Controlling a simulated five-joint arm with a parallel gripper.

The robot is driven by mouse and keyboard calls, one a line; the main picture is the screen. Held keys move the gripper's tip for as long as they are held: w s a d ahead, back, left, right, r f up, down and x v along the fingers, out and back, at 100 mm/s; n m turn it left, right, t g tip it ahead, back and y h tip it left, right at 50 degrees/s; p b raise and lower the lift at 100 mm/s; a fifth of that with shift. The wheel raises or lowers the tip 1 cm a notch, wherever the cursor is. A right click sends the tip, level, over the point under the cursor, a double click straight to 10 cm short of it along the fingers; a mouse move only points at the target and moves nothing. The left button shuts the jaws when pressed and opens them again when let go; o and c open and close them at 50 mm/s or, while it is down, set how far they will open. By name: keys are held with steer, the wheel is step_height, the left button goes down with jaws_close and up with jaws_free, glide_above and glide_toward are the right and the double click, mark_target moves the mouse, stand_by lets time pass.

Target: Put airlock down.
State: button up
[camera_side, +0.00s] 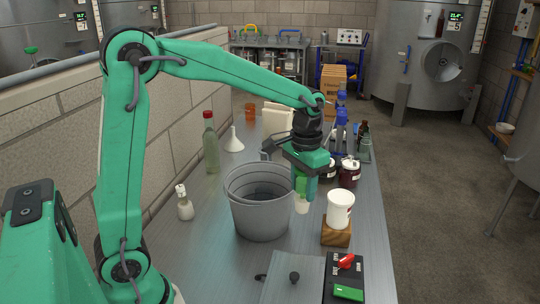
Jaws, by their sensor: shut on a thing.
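The grey bucket (261,215) stands left of my gripper. A white jar (340,209) on a wooden block (336,234) stands to the right, with dark red jars (349,174) behind. A green bottle (210,148) and white funnel (233,141) are back left.

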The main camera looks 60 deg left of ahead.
step_height(320, 180, up, 9)
steer(key=shift+f, duration=0.1)
steer(key=w+a+n, duration=0.2)
steer(key=w+a, duration=0.3)
steer(key=a, duration=0.5)
steer(key=w+a+n, duration=0.2)
steer(key=w+a, duration=0.3)
steer(key=a, duration=0.6)
steer(key=shift+n, duration=0.3)
steer(key=shift+s+d+f, duration=0.1)
steer(key=shift+d+f, duration=0.05)
steer(key=shift+f, duration=1.2)
steer(key=shift+d+f, duration=0.1)
steer(key=shift+f, duration=1.2)
step_height(320, 180, down, 18)
steer(key=shift+f, duration=0.15)
